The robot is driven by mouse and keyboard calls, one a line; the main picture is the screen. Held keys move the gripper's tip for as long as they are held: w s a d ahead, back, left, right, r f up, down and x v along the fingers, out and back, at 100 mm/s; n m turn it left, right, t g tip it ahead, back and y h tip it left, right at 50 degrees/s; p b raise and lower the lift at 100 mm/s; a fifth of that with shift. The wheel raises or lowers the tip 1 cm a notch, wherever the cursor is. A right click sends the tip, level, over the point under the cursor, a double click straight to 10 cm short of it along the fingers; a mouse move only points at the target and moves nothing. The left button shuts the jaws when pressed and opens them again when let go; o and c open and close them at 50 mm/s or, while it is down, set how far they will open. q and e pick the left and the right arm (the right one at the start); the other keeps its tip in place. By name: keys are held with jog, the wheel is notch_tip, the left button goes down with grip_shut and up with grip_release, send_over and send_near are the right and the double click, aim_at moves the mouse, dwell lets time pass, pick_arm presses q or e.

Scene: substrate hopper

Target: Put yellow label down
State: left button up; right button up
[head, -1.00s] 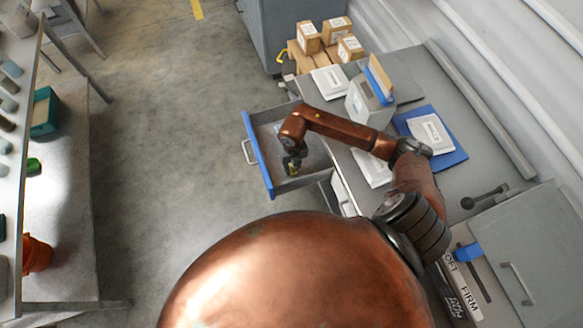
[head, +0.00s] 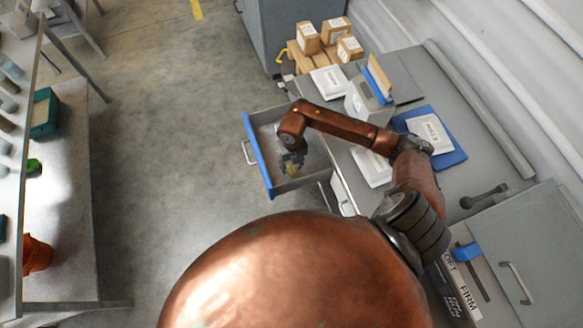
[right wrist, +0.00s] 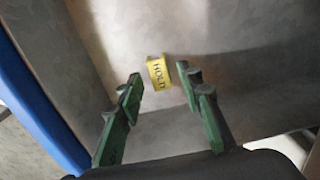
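The yellow label (right wrist: 158,73), printed HOLD, lies on the grey floor of the open drawer (head: 264,118). In the right wrist view it shows between and just beyond the green fingertips of my right gripper (right wrist: 159,72), with a gap on either side. The right gripper is open and also shows in the head view (head: 291,163), reaching down inside the drawer below the copper arm. In the head view a small yellow patch shows at its fingers. My left gripper is not in view.
The drawer's blue front (head: 257,155) stands out over clear floor. Cartons (head: 308,38) stand behind. A shelf is at far left.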

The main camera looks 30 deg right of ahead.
aim_at(292, 169)
notch_tip(292, 169, up, 10)
jog(key=p, duration=0.1)
jog(key=shift+r, duration=0.15)
